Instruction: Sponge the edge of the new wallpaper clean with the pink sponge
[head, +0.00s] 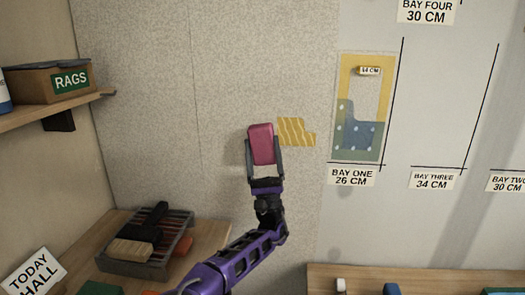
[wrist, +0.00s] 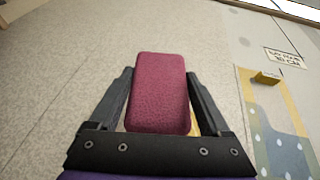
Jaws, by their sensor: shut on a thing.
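The pink sponge (head: 262,144) is held upright between the two dark fingers of my gripper (head: 264,152). In the wrist view the sponge (wrist: 158,95) fills the space between the fingers. A patterned wallpaper piece (head: 347,132), yellow, grey-green and dotted blue, is on the pale wall above the "BAY ONE 26 CM" label. A yellow striped patch (head: 296,131) is on the speckled wall just right of the sponge in the picture. In the wrist view it is mostly hidden behind the sponge and right finger. I cannot tell whether the sponge touches the wall.
A rack with a brush (head: 150,245) stands on the lower left bench. A rags box (head: 48,81) is on the left shelf (head: 60,106). Another wooden surface (head: 440,275) runs along the bottom right.

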